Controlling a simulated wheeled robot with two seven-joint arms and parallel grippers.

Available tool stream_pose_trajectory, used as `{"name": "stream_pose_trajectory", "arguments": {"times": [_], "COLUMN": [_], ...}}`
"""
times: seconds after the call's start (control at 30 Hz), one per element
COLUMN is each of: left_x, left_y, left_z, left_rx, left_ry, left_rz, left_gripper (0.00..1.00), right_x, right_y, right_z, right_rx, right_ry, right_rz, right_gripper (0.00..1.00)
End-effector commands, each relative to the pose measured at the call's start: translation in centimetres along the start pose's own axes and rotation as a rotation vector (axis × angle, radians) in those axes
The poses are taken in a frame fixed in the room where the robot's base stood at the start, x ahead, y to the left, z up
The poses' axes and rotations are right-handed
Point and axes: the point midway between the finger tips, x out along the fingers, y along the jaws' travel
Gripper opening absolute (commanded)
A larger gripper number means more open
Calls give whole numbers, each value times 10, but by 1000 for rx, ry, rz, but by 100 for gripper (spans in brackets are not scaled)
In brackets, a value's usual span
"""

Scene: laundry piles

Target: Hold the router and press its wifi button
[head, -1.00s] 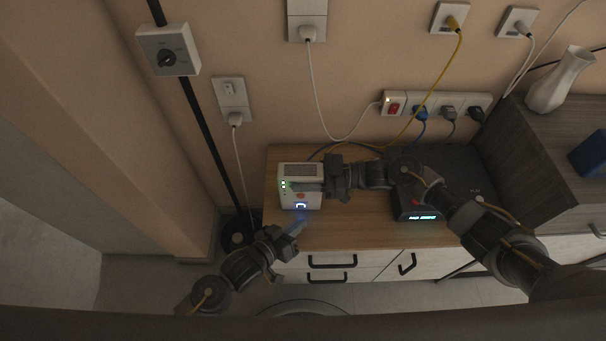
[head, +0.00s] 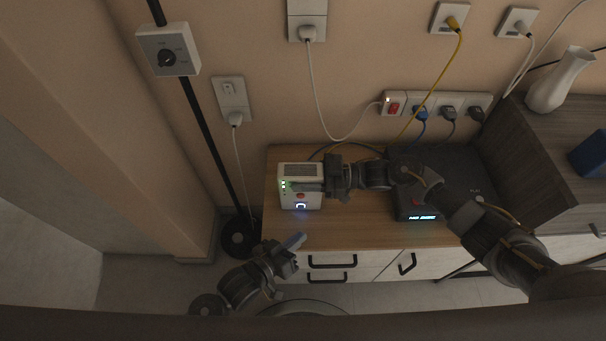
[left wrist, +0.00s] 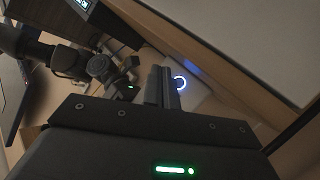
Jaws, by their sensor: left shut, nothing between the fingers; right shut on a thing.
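The router (head: 300,170) is a white box on the wooden cabinet top, with a grey vent, green lights, a red button and a blue-lit mark on its front. It also shows in the left wrist view (left wrist: 200,95), with a glowing blue ring. My right gripper (head: 311,187) reaches in from the right and is shut on the router. My left gripper (head: 300,240) is shut and empty, below and apart from the router, near the cabinet's front edge. Its closed fingers (left wrist: 172,88) show in the left wrist view, partly covering the router.
A black device (head: 415,203) with a blue display sits right of the router, partly behind my right arm. A power strip (head: 393,104) with plugs and cables is on the wall behind. A white vase (head: 560,82) stands on a darker cabinet.

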Motion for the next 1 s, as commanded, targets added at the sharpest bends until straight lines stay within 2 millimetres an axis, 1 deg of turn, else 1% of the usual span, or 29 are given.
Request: {"name": "stream_pose_trajectory", "arguments": {"times": [0.43,0.47,0.6,0.63,0.87,1.0], "left_x": [0,0,0,0,0,0], "left_y": [0,0,0,0,0,0], "left_z": [0,0,0,0,0,0], "left_rx": [0,0,0,0,0,0], "left_ry": [0,0,0,0,0,0], "left_rz": [0,0,0,0,0,0], "left_gripper": [0,0,0,0,0,0], "right_x": [0,0,0,0,0,-8], "right_y": [0,0,0,0,0,0], "right_z": [0,0,0,0,0,1], "right_rx": [1,1,1,1,0,0], "right_ry": [-1,-1,0,0,0,-2], "right_rz": [-1,-1,0,0,0,1], "right_gripper": [16,51,69,73,73,73]}}
